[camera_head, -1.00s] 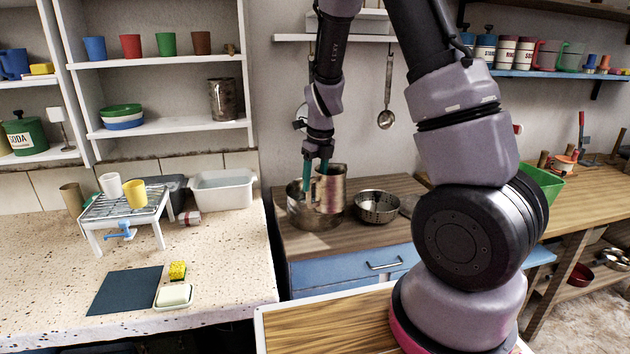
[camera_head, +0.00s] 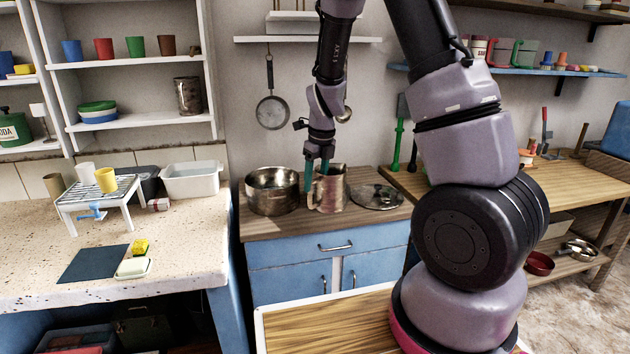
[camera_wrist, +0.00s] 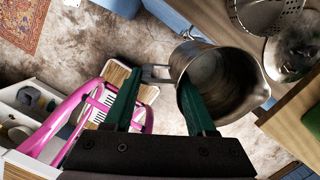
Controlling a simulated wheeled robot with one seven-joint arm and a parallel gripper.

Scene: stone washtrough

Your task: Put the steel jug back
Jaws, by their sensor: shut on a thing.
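The steel jug (camera_head: 330,190) is upright in my gripper, in front of the wooden counter (camera_head: 291,221). In the wrist view the jug (camera_wrist: 228,88) hangs over the floor, with the counter edge close on its right. My gripper (camera_head: 317,172) is shut on the jug at its handle side; its green fingers (camera_wrist: 160,105) also show in the wrist view, the right one overlapping the jug's mouth. The exact contact is partly hidden.
A large steel pot (camera_head: 272,191) stands left of the jug in the head view, and a round metal lid or dish (camera_head: 376,196) right of it. A metal canister (camera_head: 188,95) stands on the left shelf. A pan (camera_head: 271,110) hangs on the wall.

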